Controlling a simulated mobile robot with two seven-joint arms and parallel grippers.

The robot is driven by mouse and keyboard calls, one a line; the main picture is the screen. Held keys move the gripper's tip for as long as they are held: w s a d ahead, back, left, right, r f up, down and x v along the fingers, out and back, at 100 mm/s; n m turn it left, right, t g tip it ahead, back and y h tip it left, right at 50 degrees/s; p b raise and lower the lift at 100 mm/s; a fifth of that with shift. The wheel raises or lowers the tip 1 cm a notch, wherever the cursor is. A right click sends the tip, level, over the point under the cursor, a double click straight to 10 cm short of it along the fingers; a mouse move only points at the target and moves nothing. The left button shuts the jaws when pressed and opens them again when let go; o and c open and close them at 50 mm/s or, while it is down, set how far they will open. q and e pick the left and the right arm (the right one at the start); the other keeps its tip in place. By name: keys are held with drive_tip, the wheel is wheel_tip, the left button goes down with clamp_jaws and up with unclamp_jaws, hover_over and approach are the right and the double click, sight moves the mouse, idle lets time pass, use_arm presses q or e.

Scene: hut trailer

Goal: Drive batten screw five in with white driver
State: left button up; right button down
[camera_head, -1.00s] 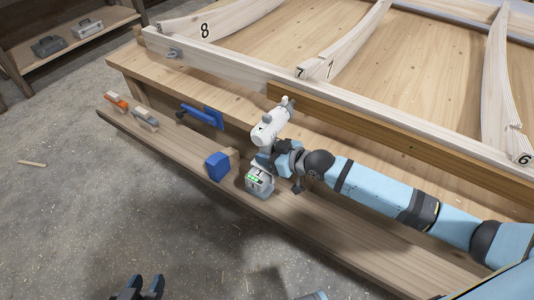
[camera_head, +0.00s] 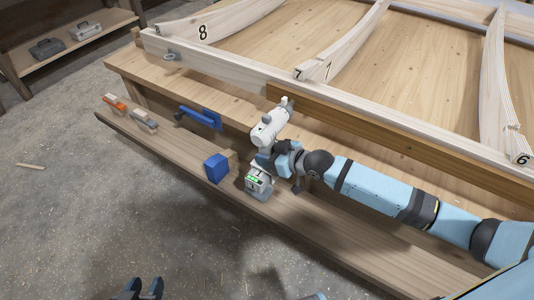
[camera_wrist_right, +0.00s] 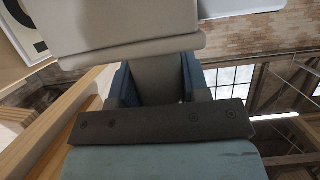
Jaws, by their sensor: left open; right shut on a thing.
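The white driver (camera_head: 269,129) is upright in my right gripper (camera_head: 268,159), which is shut around its handle. Its battery base with a green light (camera_head: 260,182) hangs just over or at the front shelf; I cannot tell if it touches. In the right wrist view the driver's grey handle (camera_wrist_right: 158,80) sits between the blue fingers of my right gripper (camera_wrist_right: 158,84). A brown batten (camera_head: 370,122) lies along the pale frame's front edge, to the right of the driver. No screw can be made out. My left gripper (camera_head: 145,288) is open and empty at the bottom edge, over the floor.
The wooden frame with ribs numbered 8 (camera_head: 203,32), 7 and 6 lies on the bench. On the front shelf (camera_head: 180,150) are a blue block (camera_head: 216,168), a blue-handled tool (camera_head: 200,117), an orange-handled tool (camera_head: 115,102) and a grey one (camera_head: 144,119). Open floor lies left.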

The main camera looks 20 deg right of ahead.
drive_tip(key=shift+w+d+r, duration=0.2)
drive_tip(key=shift+w+d, duration=0.05)
idle(0.7)
drive_tip(key=shift+a, duration=0.1)
drive_tip(key=shift+s+a+p, duration=0.65)
drive_tip(key=shift+a+p, duration=0.1)
drive_tip(key=shift+p, duration=0.2)
drive_tip(key=shift+s+a, duration=0.35)
drive_tip(key=shift+a, duration=0.05)
drive_tip(key=s+d+p, duration=0.1)
drive_tip(key=s+p, duration=0.4)
drive_tip(key=s, duration=0.3)
drive_tip(key=shift+p, duration=0.35)
